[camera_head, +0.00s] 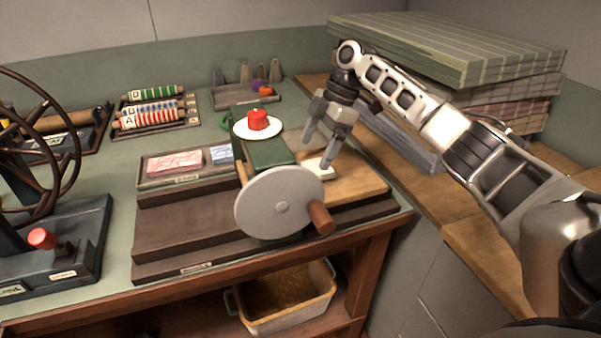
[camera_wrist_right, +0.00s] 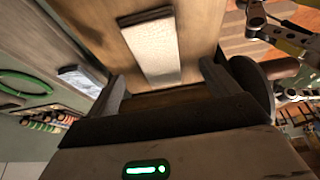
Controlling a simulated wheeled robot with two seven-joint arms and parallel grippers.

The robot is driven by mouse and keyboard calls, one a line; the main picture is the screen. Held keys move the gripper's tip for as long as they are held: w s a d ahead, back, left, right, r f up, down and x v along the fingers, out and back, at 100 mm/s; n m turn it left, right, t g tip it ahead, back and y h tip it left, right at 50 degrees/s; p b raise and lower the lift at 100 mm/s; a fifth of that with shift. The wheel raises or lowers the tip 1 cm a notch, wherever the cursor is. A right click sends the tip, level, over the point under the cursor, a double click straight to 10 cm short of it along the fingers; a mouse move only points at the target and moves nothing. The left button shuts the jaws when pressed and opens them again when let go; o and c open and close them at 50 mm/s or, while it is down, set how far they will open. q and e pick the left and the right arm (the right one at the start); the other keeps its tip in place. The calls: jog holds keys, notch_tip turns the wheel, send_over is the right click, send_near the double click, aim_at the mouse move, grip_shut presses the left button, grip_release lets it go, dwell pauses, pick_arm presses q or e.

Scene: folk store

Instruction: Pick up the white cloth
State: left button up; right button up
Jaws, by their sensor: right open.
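The white cloth (camera_head: 320,169) is a small, flat, pale strip lying on a wooden board (camera_head: 362,184) at the right end of the workbench. In the right wrist view the cloth (camera_wrist_right: 153,50) lies lengthwise ahead of the fingers on brown wood. My right gripper (camera_head: 318,156) is open and points down over the cloth, with nothing between its fingers. In the right wrist view the open fingers (camera_wrist_right: 160,78) stand to either side of the cloth's line, apart from it. Part of the cloth is hidden by a finger in the head view.
A green machine with a grey disc (camera_head: 265,205) and wooden handle (camera_head: 320,217) stands close left of the gripper. A red piece (camera_head: 257,119) sits on its white top. A shallow tray (camera_head: 165,178) lies left.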

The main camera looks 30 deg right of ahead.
aim_at(308, 168)
jog(key=x, duration=0.5)
jog(key=shift+w+d, duration=0.15)
jog(key=shift+d, duration=0.1)
jog(key=c, duration=1.1)
jog(key=shift+d, duration=0.1)
